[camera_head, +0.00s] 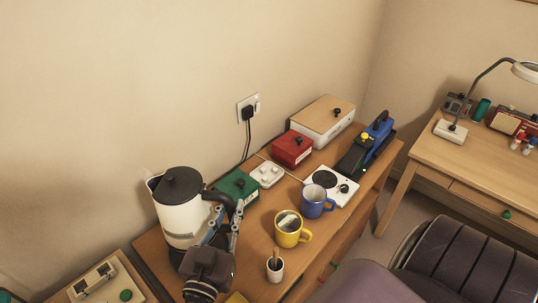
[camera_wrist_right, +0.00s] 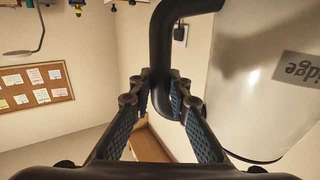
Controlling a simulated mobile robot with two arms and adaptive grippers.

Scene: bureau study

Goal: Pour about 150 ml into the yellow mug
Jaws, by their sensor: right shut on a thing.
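The white kettle (camera_head: 178,220) with a black lid stands upright at the left end of the cabinet top; I cannot tell whether its base touches the wood. Its label and side show at the right of the right wrist view (camera_wrist_right: 265,100). My right gripper (camera_head: 222,232) is shut on the kettle's black handle (camera_wrist_right: 165,65); its fingers (camera_wrist_right: 168,98) lie on both sides of it. The yellow mug (camera_head: 291,238) stands upright to the right of the kettle, apart from it, with something pale and dark inside. My left gripper is not in view.
A blue mug (camera_head: 316,207) stands just behind the yellow mug. A small white cup (camera_head: 274,273) with a stick in it is in front. Green (camera_head: 236,184) and red (camera_head: 292,148) boxes, a hotplate (camera_head: 345,192) and a blue-black device (camera_head: 368,148) line the back and right.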

